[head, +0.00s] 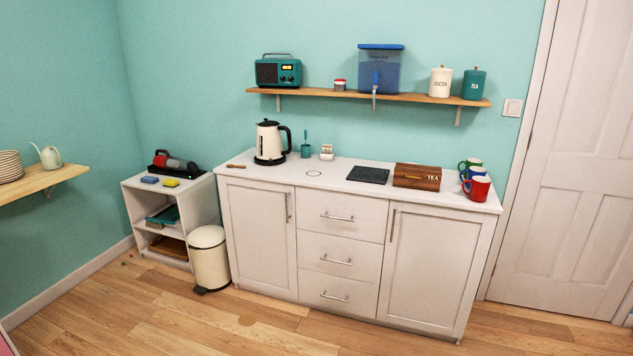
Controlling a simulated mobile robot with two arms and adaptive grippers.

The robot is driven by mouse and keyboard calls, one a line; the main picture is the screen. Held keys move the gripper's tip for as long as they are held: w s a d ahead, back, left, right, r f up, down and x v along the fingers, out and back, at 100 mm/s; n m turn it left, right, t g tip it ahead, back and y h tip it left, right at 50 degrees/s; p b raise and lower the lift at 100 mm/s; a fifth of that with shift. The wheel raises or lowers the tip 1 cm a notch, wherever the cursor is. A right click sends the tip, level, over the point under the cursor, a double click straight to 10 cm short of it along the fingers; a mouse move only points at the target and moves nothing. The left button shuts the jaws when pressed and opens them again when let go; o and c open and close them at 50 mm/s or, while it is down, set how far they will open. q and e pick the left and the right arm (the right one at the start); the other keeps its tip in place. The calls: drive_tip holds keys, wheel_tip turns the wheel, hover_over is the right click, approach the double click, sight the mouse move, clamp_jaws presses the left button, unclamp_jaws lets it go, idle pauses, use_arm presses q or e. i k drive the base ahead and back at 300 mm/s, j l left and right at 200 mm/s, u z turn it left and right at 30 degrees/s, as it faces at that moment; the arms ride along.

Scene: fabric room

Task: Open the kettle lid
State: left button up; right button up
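The kettle (269,143) is cream with a black handle on its right side and a dark base. It stands upright on the left part of the white counter (335,178). Its lid (268,123) is at the top and looks closed, though it is small in this view. Neither of my grippers is in view.
On the counter are a small green pot (306,151), a black tray (368,175), a wooden tea box (417,177) and mugs (477,188). A shelf (400,97) hangs above. A cream bin (209,259) stands at the counter's left. The floor in front is clear.

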sight(266, 123)
drive_tip(key=i, duration=2.5)
drive_tip(key=i+u, duration=0.2)
drive_tip(key=i, duration=0.25)
drive_tip(key=i+l+u, duration=0.2)
drive_tip(key=i, duration=0.2)
drive_tip(key=i+l+u, duration=0.15)
drive_tip(key=i, duration=0.25)
